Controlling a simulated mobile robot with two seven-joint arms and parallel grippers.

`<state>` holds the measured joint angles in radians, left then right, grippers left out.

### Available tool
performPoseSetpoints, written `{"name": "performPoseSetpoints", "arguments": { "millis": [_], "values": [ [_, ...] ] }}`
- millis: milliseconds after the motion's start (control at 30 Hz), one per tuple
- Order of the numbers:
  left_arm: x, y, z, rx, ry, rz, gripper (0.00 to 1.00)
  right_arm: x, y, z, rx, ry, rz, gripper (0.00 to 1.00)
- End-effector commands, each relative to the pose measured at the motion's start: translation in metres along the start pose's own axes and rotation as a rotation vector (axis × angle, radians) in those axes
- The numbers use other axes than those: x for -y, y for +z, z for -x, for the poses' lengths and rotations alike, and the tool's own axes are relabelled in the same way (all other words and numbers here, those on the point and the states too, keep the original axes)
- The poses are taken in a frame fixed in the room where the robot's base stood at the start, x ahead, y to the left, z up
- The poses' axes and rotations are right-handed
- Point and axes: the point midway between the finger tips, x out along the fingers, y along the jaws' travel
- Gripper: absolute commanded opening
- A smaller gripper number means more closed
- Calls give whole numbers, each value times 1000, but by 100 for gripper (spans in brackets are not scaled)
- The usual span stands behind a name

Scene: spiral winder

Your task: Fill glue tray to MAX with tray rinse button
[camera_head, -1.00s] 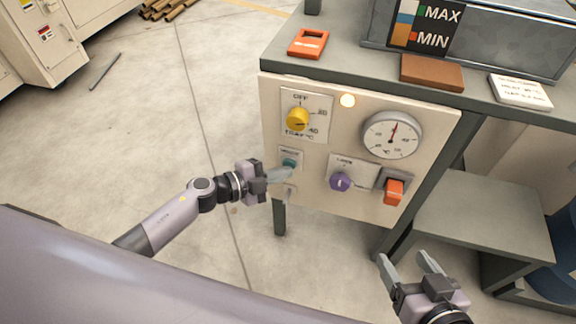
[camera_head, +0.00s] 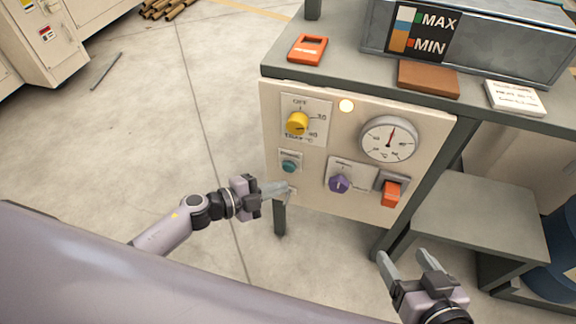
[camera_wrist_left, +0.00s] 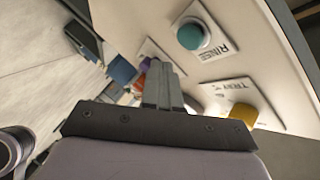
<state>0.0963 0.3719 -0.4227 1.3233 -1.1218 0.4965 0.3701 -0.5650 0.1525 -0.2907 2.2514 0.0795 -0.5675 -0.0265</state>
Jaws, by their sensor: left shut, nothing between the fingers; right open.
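The teal rinse button (camera_head: 289,166) sits on the cream control panel (camera_head: 345,112), at its left side. It also shows in the left wrist view (camera_wrist_left: 190,36) with the label RINSE beside it. My left gripper (camera_head: 284,188) is shut and empty, just below the button and apart from it. The glue tray (camera_head: 510,48) is a grey metal trough on the bench top. Its level plate (camera_head: 424,31) reads MAX and MIN, with a coloured gauge strip at its left. The liquid inside is hard to make out. My right gripper (camera_head: 404,264) is open and empty at lower right.
The panel also carries a yellow tray temperature knob (camera_head: 297,122), a purple knob (camera_head: 339,184), an orange switch (camera_head: 391,193), a dial gauge (camera_head: 389,139) and a lit lamp (camera_head: 346,106). An orange device (camera_head: 308,48) and a brown block (camera_head: 428,79) lie on the bench.

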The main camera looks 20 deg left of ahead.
Motion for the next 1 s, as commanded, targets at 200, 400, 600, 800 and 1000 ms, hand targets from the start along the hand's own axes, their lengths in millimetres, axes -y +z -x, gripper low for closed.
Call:
{"name": "performPoseSetpoints", "arguments": {
  "millis": [200, 400, 600, 800, 1000],
  "values": [
    [-10, -11, 16, 1, 0, 2, 0, 1, -8, 5, 2, 0, -1, 70],
    [-14, -15, 20, 0, -1, 0, 0, 1, -9, 6, 2, 0, -1, 70],
    [-14, -14, 20, 0, -1, 0, 0, 1, -9, 5, 2, 0, -1, 70],
    [-14, -14, 20, 0, -1, 0, 0, 1, -9, 5, 2, 0, -2, 70],
    [-14, -14, 20, 0, -1, 0, 0, 1, -9, 5, 2, 0, -2, 70]
  ]
}}
